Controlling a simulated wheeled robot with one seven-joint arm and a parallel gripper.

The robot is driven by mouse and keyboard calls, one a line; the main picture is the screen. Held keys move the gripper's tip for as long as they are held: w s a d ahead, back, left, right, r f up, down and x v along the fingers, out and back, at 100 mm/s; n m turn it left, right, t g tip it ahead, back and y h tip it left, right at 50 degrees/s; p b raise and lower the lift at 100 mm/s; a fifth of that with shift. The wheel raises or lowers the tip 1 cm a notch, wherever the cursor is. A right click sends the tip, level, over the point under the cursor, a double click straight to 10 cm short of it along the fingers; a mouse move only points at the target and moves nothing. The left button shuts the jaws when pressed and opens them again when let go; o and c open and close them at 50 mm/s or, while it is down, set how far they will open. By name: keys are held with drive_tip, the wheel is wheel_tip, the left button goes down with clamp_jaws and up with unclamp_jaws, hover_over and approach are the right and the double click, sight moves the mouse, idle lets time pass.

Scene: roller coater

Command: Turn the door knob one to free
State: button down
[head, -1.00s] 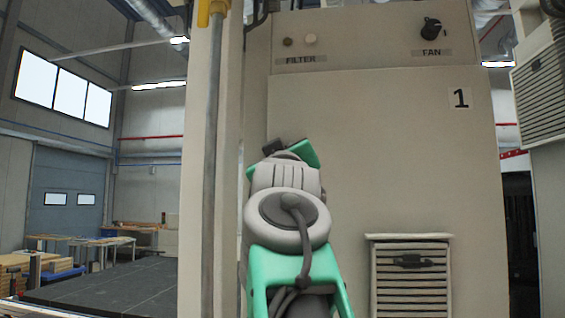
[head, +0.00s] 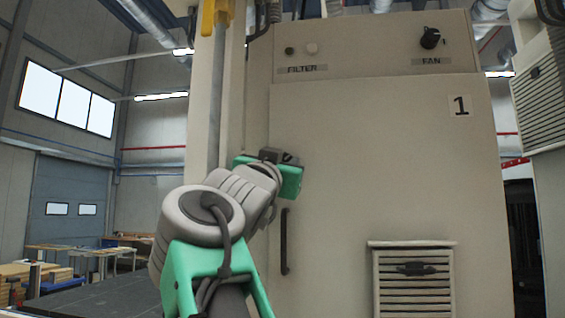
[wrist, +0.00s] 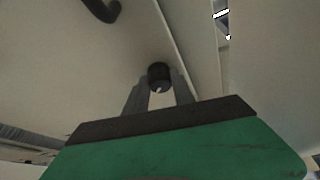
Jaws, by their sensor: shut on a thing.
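The door knob one (wrist: 158,76) is a small black round knob on the beige door, near the door's edge in the wrist view. My gripper (wrist: 159,88) has its two grey fingers on either side of the knob and is shut on it. In the head view my green wrist part is by the door's upper left edge and hides the knob and fingers. The door (head: 370,150) carries a black number 1 and looks closed. A dark vertical door handle (head: 284,241) is below my wrist; it also shows in the wrist view (wrist: 102,10).
A panel above the door has a filter button (head: 289,51) and a black fan knob (head: 430,38). A louvred vent (head: 412,280) sits low on the door. A grey pipe with a yellow fitting (head: 216,20) runs down the post left of the door.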

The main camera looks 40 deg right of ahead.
idle(0.4)
drive_tip(key=c, duration=1.1)
unclamp_jaws()
drive_tip(key=shift+o, duration=0.2)
drive_tip(key=b+v, duration=0.2)
drive_tip(key=v, duration=0.5)
drive_tip(key=shift+s+a+b, duration=0.3)
drive_tip(key=shift+b, duration=0.05)
drive_tip(key=shift+f, duration=0.15)
